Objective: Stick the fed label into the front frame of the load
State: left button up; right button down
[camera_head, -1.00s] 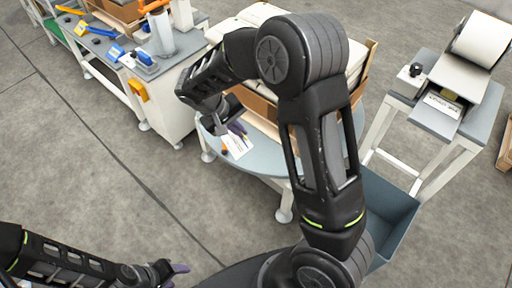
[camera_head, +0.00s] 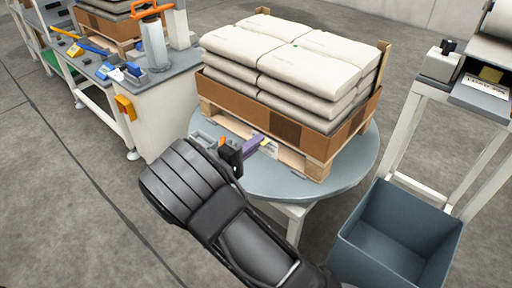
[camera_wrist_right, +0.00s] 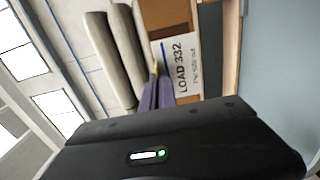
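The label (camera_wrist_right: 180,66) is a white card reading "LOAD 332" in the right wrist view. In the head view it is a small pale piece (camera_head: 269,148) at the low front of the load (camera_head: 285,60). My right gripper (camera_head: 257,140) has purple fingers, which also show in the wrist view (camera_wrist_right: 158,82). They are close together at the label's edge and appear shut on it. Whether the label touches the load's front is unclear. I cannot make out the front frame; a darker brown patch (camera_head: 286,131) shows on the cardboard. My left gripper is out of view.
The load of pale sacks stands on a wooden pallet (camera_head: 318,168) on a round grey table (camera_head: 350,180). A blue-grey bin (camera_head: 400,235) is at right, below the label printer stand (camera_head: 436,68). A workbench with tools (camera_head: 170,85) stands at left.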

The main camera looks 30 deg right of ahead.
jog(key=shift+d, duration=0.1)
jog(key=b, duration=0.1)
send_near(284, 121)
jog(key=shift+d, duration=1.95)
jog(key=shift+w+d+r, duration=0.1)
jog(key=shift+w+d, duration=0.65)
jog(key=shift+d, duration=0.1)
jog(key=shift+w+d, duration=0.1)
jog(key=shift+d, duration=0.25)
jog(key=c, duration=1.6)
grip_release()
jog(key=shift+a, duration=0.15)
jog(key=p+v, duration=0.1)
jog(key=v, duration=0.6)
jog(key=shift+a, duration=0.3)
